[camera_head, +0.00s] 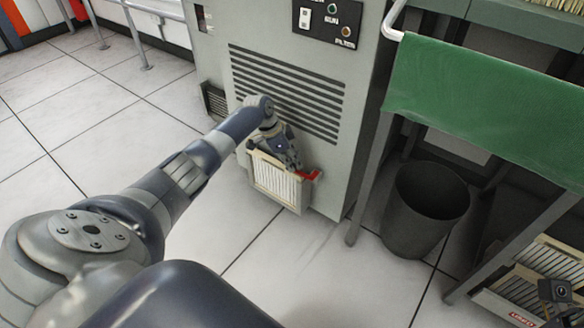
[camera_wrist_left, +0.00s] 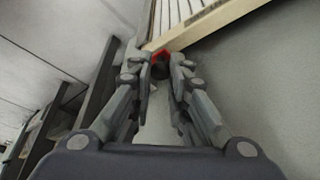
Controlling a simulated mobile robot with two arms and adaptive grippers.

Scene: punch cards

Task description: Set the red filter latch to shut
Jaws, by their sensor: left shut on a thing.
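The red filter latch (camera_head: 309,175) shows at the right end of the filter, low on the grey machine cabinet. The filter (camera_head: 277,182) has a cream frame with pale pleats, and its frame crosses the top of the left wrist view (camera_wrist_left: 205,24). My left gripper (camera_head: 294,167) is at the filter's upper right edge. In the left wrist view its fingers (camera_wrist_left: 160,68) are closed around the red latch (camera_wrist_left: 160,58), which shows between the fingertips. Part of the latch is hidden by the fingers.
The grey cabinet (camera_head: 215,55) has dark vent slats (camera_head: 290,90) above the filter. A dark bin (camera_head: 427,210) stands to the right beneath a table with a green cloth (camera_head: 490,105). The tiled floor left of the cabinet is clear.

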